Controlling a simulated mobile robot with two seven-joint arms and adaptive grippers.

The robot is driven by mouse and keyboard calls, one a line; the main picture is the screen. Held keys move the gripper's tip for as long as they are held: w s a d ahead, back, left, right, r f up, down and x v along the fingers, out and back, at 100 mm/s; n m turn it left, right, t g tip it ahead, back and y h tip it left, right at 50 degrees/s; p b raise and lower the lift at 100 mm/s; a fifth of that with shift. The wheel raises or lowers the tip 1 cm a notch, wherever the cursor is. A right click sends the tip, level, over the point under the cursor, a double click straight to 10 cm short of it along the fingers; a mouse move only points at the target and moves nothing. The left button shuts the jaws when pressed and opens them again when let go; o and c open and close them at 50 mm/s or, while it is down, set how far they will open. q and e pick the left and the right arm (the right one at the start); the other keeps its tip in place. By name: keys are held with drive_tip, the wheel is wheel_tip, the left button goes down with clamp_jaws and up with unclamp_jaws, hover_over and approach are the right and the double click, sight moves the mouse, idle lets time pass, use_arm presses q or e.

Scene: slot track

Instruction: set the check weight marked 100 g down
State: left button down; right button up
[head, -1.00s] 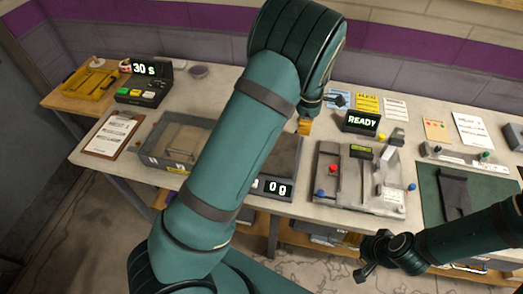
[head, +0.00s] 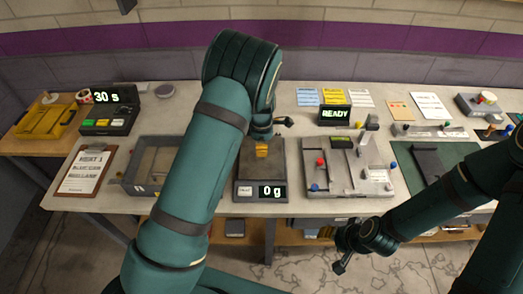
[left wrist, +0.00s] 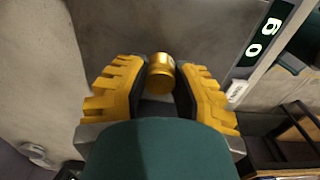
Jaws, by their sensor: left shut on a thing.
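My left gripper (left wrist: 161,88) is shut on a brass cylindrical weight (left wrist: 161,74), held between its yellow ribbed fingers. No marking on the weight is legible. In the head view the left gripper (head: 262,148) is over the grey plate of the scale (head: 260,171), partly behind my own arm. The scale's display (head: 271,191) reads 0 g, and it also shows in the left wrist view (left wrist: 265,35). My right gripper (head: 343,252) hangs in front of the table edge at the right; its finger opening is unclear.
A grey bin (head: 143,184) stands left of the scale, partly hidden by my left arm. A slot track fixture (head: 345,185) with coloured knobs is to the right, below a READY display (head: 335,113). A timer (head: 109,112) reads 30 s. A clipboard (head: 86,170) lies at the left.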

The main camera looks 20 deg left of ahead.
use_arm(q)
wheel_tip(320, 180, down, 2)
drive_tip(key=shift+f, duration=0.1)
drive_tip(key=shift+f, duration=0.1)
drive_tip(key=c, duration=0.8)
unclamp_jaws()
drive_tip(key=shift+r, duration=0.25)
wheel_tip(320, 180, up, 12)
drive_tip(key=shift+f, duration=0.1)
